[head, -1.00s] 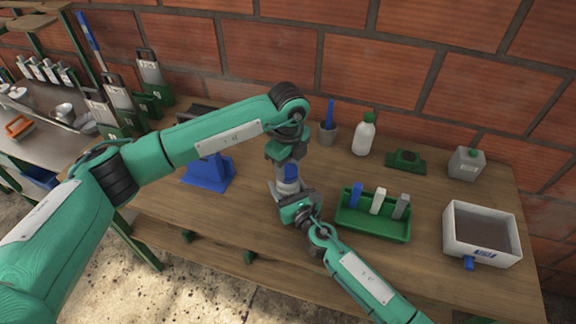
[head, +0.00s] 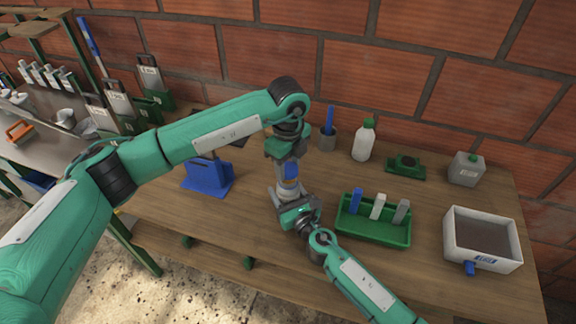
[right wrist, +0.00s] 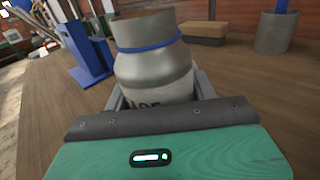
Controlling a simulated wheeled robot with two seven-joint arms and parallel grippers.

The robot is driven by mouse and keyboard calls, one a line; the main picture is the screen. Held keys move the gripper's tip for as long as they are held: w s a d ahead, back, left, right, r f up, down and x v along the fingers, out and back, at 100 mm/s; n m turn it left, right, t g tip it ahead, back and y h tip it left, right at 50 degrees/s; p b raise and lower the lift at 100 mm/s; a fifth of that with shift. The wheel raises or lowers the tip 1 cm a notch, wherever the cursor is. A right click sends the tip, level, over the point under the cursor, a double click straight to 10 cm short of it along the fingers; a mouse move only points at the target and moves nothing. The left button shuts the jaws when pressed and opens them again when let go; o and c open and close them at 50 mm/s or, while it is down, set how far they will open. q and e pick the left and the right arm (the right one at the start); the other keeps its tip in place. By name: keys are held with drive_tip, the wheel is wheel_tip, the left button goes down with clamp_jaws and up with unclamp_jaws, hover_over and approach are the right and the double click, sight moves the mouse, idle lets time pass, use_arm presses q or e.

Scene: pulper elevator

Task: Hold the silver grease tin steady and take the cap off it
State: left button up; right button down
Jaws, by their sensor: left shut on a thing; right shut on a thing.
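The silver grease tin (head: 288,187) stands upright above the workbench in the head view, its lower part hidden by my right gripper (head: 295,207). That gripper is shut around the tin's body. The right wrist view shows the tin (right wrist: 155,68) between the fingers, with a blue band around its neck and part of its dark lettering hidden.
A green tray (head: 372,231) with upright blocks stands just right of the tin. A blue stand (head: 208,178) is at left. The front left bench is clear.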

sight(288, 168)
use_arm(q)
wheel_tip(288, 168, up, 3)
drive_tip(key=shift+r, duration=0.15)
use_arm(e)
drive_tip(key=shift+c, duration=2.2)
unclamp_jaws()
drive_tip(key=shift+o, duration=0.2)
drive_tip(key=shift+s, duration=0.1)
